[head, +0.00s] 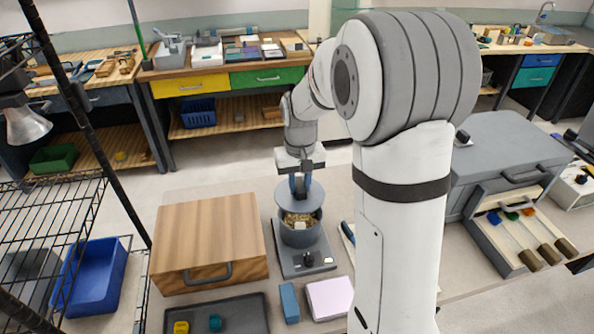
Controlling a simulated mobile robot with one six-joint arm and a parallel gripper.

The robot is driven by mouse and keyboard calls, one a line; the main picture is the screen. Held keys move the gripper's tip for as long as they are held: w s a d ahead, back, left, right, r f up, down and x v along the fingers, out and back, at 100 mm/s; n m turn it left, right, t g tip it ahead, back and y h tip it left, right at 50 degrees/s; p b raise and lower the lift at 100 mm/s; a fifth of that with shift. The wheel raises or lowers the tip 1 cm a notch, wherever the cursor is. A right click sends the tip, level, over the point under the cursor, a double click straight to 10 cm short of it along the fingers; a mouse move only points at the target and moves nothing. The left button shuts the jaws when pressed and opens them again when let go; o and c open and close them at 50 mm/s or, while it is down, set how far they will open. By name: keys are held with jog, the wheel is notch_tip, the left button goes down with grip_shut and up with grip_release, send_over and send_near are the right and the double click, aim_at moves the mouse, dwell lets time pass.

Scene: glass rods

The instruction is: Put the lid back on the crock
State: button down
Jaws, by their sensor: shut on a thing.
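The crock (299,239) is a grey round pot standing on a grey base with a dark knob. Pale brown contents show in its open mouth. The lid (288,199) is a grey-blue disc, held above the crock and apart from its rim at the front. It covers the back of the crock's mouth from view. My gripper (300,190) points down and is shut on the lid at its top middle. The fingertips are small in this view and partly hidden.
A wooden box (210,235) with a handle stands left of the crock. A dark tray (240,315), a blue block (289,302) and a pale pink block (330,297) lie in front. A grey case with an open drawer (500,265) stands at right. My arm hides the table's middle right.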

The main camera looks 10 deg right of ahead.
aim_at(301, 185)
jog(key=shift+d+f+b, duration=0.1)
jog(key=shift+f+b, duration=0.2)
jog(key=shift+f, duration=0.05)
jog(key=shift+f+b, duration=1.65)
jog(key=shift+f, duration=0.85)
jog(key=shift+s+f+b, duration=0.1)
jog(key=shift+f+b, duration=0.4)
jog(key=shift+f, duration=0.05)
jog(key=c, duration=1.5)
grip_release()
jog(key=shift+r+p, duration=3.85)
jog(key=shift+r, duration=1.7)
